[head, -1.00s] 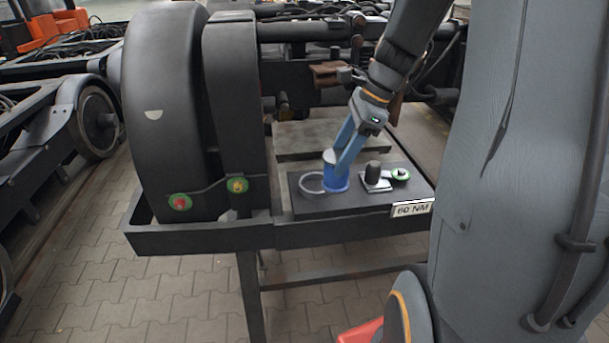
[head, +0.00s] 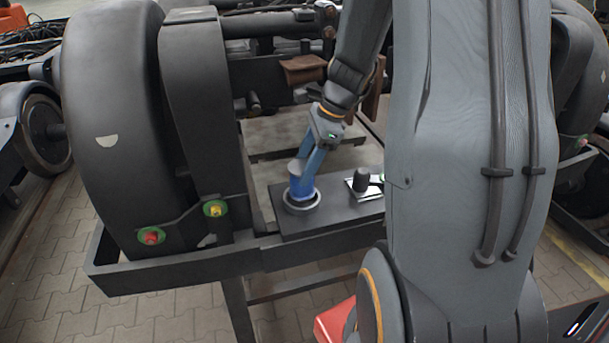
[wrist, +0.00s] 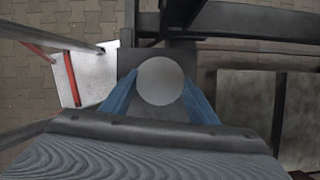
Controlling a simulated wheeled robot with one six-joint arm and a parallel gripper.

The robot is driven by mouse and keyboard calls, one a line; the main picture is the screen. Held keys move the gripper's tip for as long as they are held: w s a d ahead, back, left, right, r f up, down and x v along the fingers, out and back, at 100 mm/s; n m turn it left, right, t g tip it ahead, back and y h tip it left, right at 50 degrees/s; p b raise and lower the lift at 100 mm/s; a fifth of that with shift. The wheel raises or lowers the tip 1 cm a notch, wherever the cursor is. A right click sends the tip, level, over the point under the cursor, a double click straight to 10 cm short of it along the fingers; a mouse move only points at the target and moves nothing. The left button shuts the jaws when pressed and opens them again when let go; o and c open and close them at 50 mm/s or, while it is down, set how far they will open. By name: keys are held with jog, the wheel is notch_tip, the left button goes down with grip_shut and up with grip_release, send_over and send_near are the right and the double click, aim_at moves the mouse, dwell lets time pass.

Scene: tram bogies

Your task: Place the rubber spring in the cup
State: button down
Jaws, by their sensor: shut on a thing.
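The rubber spring (head: 301,188) is a blue cylinder with a pale grey top. My gripper (head: 303,172) has its blue fingers shut on it from either side. The spring is upright over the cup (head: 303,210), a grey ring on the dark plate. Its lower end appears inside the ring's rim; I cannot tell how deep it sits. In the wrist view the spring's round grey top (wrist: 160,81) lies between the two fingers (wrist: 160,100) and hides the cup.
On the same dark plate (head: 335,222), right of the cup, stands a black knob (head: 361,179) on a metal base. A green-ringed part is half hidden by my arm. A large dark wheel (head: 110,110) and tray rim (head: 180,267) lie left and front.

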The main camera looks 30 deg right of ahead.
jog(key=shift+f, duration=1.75)
jog(key=shift+f, duration=0.1)
jog(key=c, duration=0.7)
grip_release()
jog(key=b+v, duration=0.2)
jog(key=v, duration=1)
jog(key=s+a+f+n+h, duration=0.2)
jog(key=a+n, duration=0.5)
jog(key=n, duration=0.4)
jog(key=s+a+f+n+h, duration=0.2)
jog(key=s+a+f+n, duration=0.2)
jog(key=s+a+n, duration=0.3)
jog(key=a+n, duration=0.1)
jog(key=n, duration=0.2)
jog(key=shift+s+f+n, duration=0.3)
jog(key=shift+n, duration=0.1)
